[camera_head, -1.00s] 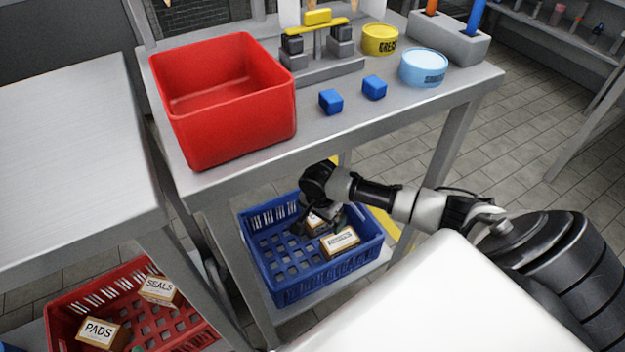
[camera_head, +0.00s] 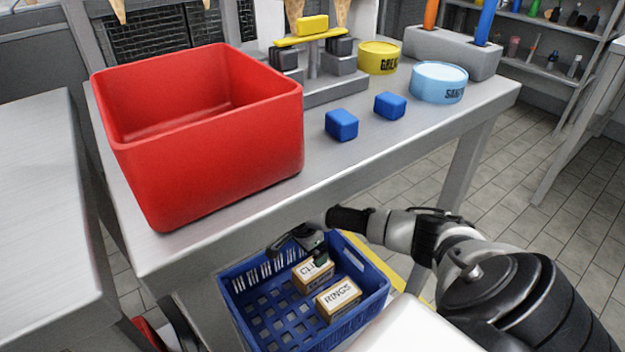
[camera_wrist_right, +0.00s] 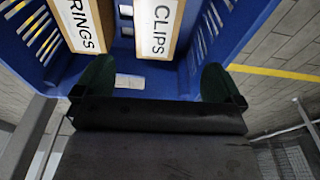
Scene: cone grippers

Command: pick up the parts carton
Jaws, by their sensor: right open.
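My left gripper is out of view.
Another grey table (camera_head: 40,200) is at left.

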